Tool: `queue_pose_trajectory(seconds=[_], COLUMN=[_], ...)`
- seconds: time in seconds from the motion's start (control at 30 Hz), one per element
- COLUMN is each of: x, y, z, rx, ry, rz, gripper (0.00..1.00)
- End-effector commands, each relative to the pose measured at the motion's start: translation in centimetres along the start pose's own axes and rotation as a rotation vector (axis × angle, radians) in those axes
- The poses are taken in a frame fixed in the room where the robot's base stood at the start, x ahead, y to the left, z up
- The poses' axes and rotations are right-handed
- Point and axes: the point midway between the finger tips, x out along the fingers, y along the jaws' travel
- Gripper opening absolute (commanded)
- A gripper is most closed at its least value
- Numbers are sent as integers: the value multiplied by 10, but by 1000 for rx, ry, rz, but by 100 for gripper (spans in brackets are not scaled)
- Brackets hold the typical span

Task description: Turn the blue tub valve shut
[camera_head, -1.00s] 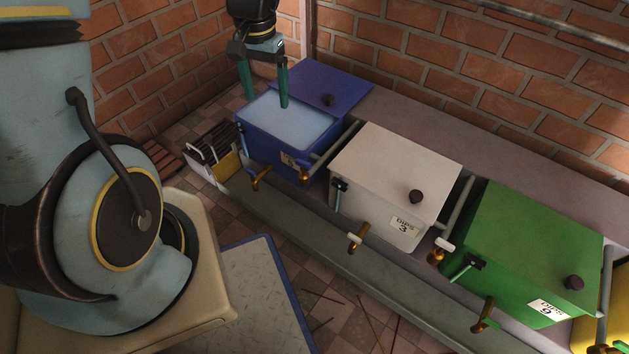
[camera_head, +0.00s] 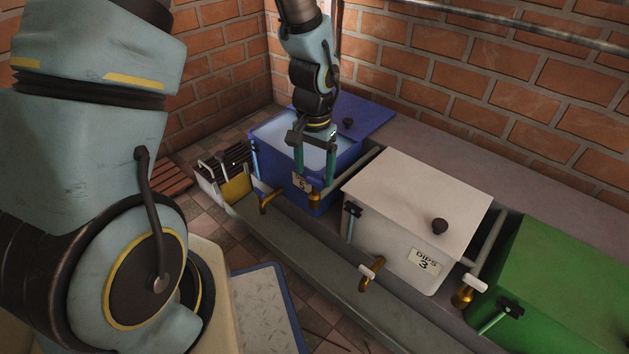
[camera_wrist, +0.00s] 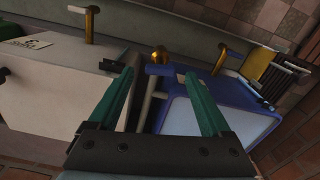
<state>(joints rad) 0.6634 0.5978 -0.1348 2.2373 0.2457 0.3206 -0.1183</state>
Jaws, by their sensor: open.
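The blue tub (camera_head: 325,188) stands at the far end of the row, its lid pushed back and pale liquid showing. A brass fitting (camera_head: 315,196) sits at its front right corner; it also shows in the wrist view (camera_wrist: 160,56). A brass tap (camera_head: 267,202) projects from its front at left; it shows in the wrist view (camera_wrist: 220,60) too. My gripper (camera_head: 315,168) is open and empty, pointing down at the front right part of the tub. In the wrist view (camera_wrist: 160,75) the right-hand brass fitting lies between and beyond the fingertips. Contact cannot be told.
A white tub (camera_head: 395,225) with its own brass tap (camera_head: 371,275) stands close to the right, and a green tub (camera_head: 560,280) beyond it. A grey trough (camera_head: 310,255) runs along the front. A rack (camera_head: 225,180) stands left of the blue tub. The brick wall is behind.

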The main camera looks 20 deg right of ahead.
Motion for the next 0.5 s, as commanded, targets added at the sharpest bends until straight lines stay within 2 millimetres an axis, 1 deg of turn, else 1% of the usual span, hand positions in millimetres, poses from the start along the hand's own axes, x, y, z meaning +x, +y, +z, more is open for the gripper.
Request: queue_pose_trajectory(seconds=[0.03,0.13,0.47,0.5], x=[9,15,18,18], y=[0,0,0,0], z=[0,0,0,0], rx=[0,-1,-1,-1], ry=[0,1,1,1], rz=[0,0,0,0], gripper=[82,82,82,81])
